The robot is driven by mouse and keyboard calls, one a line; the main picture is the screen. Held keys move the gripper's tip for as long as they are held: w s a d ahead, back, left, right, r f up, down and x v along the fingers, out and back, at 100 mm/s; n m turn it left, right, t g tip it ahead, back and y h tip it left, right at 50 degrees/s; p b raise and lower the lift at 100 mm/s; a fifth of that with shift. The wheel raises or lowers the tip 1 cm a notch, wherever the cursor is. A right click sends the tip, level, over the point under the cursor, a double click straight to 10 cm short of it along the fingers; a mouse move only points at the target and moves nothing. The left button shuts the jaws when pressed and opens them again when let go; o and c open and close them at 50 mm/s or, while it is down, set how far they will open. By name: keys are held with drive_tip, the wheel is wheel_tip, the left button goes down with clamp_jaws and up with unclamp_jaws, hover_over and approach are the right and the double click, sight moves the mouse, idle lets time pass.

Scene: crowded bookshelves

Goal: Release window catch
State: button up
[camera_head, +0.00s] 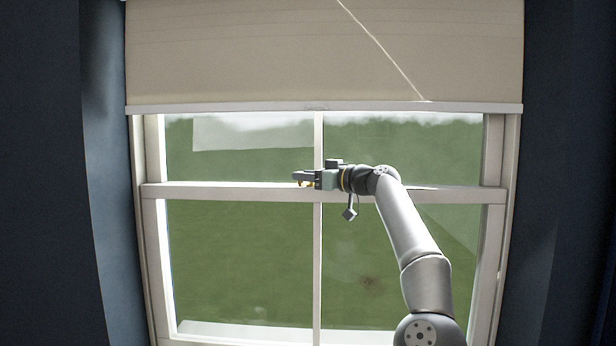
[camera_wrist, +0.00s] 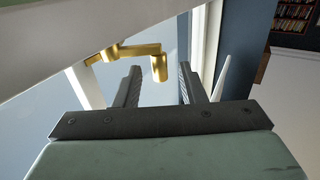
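The window catch (camera_wrist: 138,50) is a gold metal piece with an arm and a rounded end knob. In the wrist view its knob (camera_wrist: 159,68) shows between my two fingertips; I cannot tell whether either finger touches it. In the head view a small gold bit of the catch (camera_head: 307,184) shows under my gripper (camera_head: 301,178), at the window's middle rail (camera_head: 230,191). My gripper's dark fingers also show in the wrist view (camera_wrist: 158,72), parted with a clear gap. My gripper hides most of the catch in the head view.
A beige roller blind (camera_head: 320,50) covers the window's top. Upright bars split the panes, with green ground outside. Dark blue walls (camera_head: 40,170) flank the window. A bookshelf (camera_wrist: 294,15) shows at the wrist view's upper right.

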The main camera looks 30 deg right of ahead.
drive_tip(key=shift+s, duration=0.1)
drive_tip(key=b+v, duration=0.7)
drive_tip(key=v, duration=1)
drive_tip(key=shift+s, duration=0.2)
drive_tip(key=shift+c, duration=0.4)
